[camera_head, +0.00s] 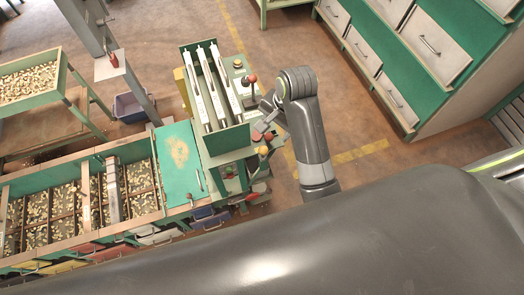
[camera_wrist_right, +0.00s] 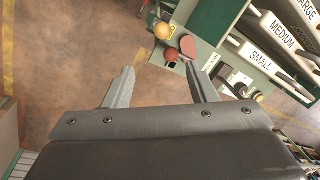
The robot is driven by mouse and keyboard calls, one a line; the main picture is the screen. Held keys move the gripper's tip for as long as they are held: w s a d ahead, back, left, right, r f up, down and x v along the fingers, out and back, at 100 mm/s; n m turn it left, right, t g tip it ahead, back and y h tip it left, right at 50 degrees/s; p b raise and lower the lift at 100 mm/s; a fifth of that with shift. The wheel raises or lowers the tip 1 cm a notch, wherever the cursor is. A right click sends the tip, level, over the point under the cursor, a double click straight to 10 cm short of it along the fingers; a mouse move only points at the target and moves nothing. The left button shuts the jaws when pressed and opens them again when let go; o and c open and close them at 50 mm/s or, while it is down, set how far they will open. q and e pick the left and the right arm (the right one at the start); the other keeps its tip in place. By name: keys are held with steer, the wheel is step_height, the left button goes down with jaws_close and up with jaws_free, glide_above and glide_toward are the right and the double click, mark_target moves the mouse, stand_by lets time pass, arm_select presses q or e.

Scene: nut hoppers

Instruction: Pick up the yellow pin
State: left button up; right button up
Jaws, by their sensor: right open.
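A yellow ball-topped pin (camera_wrist_right: 163,30) shows at the top of the right wrist view, beyond my fingertips. A red ball knob (camera_wrist_right: 170,54) stands just nearer, close to the gap between the fingers. In the head view a yellow-orange knob (camera_head: 263,150) sits at the near right end of the green hopper machine, just below my right gripper (camera_head: 263,124). In the right wrist view my right gripper (camera_wrist_right: 159,69) is open, with nothing between its fingers. My left gripper is not in view.
White chutes (camera_head: 219,84) stand on the machine; they read SMALL, MEDIUM and LARGE in the wrist view. Another red knob (camera_head: 253,78) and yellow knob (camera_head: 238,64) stand farther back. A nut-filled bin (camera_head: 68,205) lies left. Open floor lies right of the machine, before drawer cabinets (camera_head: 400,50).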

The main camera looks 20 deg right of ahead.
mark_target(264, 148)
steer(key=f, duration=0.3)
steer(key=w+a+f, duration=0.1)
steer(key=f, duration=0.2)
steer(key=f+p, duration=0.1)
steer(key=f, duration=0.2)
steer(key=shift+w+a+f, duration=0.15)
steer(key=shift+w+f, duration=0.15)
steer(key=shift+f, duration=0.05)
steer(key=shift+w+f, duration=0.1)
steer(key=shift+f, duration=0.35)
steer(key=shift+a+f+p, duration=0.2)
steer(key=shift+f+p, duration=0.15)
steer(key=f, duration=0.2)
steer(key=a+f+p, duration=0.1)
steer(key=shift+w+f, duration=0.25)
steer(key=shift+f, duration=0.05)
steer(key=shift+w+f, duration=0.1)
steer(key=shift+f, duration=0.35)
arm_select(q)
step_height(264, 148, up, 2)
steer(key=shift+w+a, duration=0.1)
arm_select(e)
steer(key=c, duration=1.1)
